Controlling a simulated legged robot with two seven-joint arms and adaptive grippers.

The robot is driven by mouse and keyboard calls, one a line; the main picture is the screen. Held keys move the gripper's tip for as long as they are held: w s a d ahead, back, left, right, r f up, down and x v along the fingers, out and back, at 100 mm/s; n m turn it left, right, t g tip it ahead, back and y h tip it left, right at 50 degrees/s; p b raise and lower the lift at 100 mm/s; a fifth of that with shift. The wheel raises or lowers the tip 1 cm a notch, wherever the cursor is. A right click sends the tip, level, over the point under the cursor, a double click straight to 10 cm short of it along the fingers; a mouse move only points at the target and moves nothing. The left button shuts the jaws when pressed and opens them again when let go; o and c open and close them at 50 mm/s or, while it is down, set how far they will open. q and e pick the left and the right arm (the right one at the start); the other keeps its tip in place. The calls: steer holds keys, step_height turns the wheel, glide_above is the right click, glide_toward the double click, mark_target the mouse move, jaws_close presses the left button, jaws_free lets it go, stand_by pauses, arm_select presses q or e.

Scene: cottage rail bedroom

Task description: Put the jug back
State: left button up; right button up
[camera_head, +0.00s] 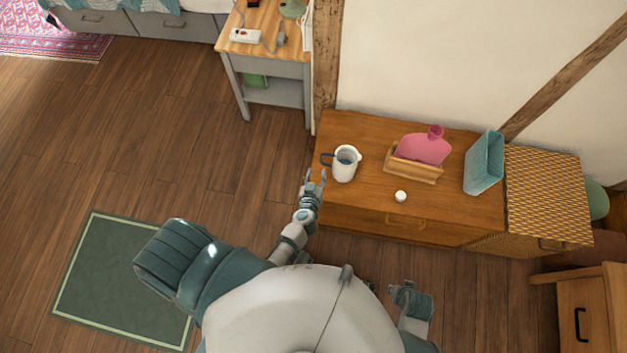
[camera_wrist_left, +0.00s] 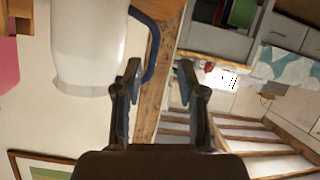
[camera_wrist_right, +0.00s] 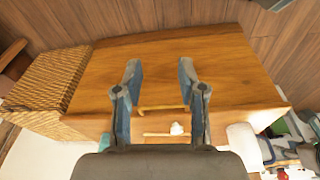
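The white jug (camera_head: 344,165) stands upright on the wooden chest (camera_head: 440,218), near its left end. Its dark blue handle (camera_head: 327,159) points left, and its inside looks bluish. In the left wrist view the jug (camera_wrist_left: 88,45) fills the upper left, with its handle (camera_wrist_left: 150,45) by one fingertip. My left gripper (camera_head: 315,181) is at the chest's left edge, just beside the handle. Its fingers (camera_wrist_left: 159,75) are apart with nothing gripped; whether one touches the handle I cannot tell. My right gripper (camera_wrist_right: 159,78) is open and empty, in front of the chest.
A pink bottle-shaped thing (camera_head: 424,149) sits in a wooden holder (camera_head: 414,171) on the chest. A small white object (camera_head: 400,196) lies in front of it. A teal woven container (camera_head: 483,165) and a wicker cabinet (camera_head: 548,195) are right. A side table (camera_head: 268,52) stands behind left.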

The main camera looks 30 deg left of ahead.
arm_select(q)
steer(key=s+d+r+m+h, duration=0.5)
steer(key=s+d+m+h, duration=0.25)
steer(key=d+h, duration=0.2)
steer(key=s+a+f+g+y, duration=0.2)
steer(key=s+a+f+g, duration=0.2)
steer(key=s, duration=0.4)
steer(key=s+a+f+g+y, duration=0.3)
steer(key=s+a+g, duration=0.3)
steer(key=s, duration=0.2)
steer(key=shift+a+f+g+y+p, duration=0.2)
steer(key=shift+f+g+y+p, duration=0.15)
steer(key=shift+f, duration=0.4)
arm_select(e)
step_height(320, 180, down, 3)
steer(key=shift+d+f, duration=0.1)
steer(key=shift+f, duration=0.05)
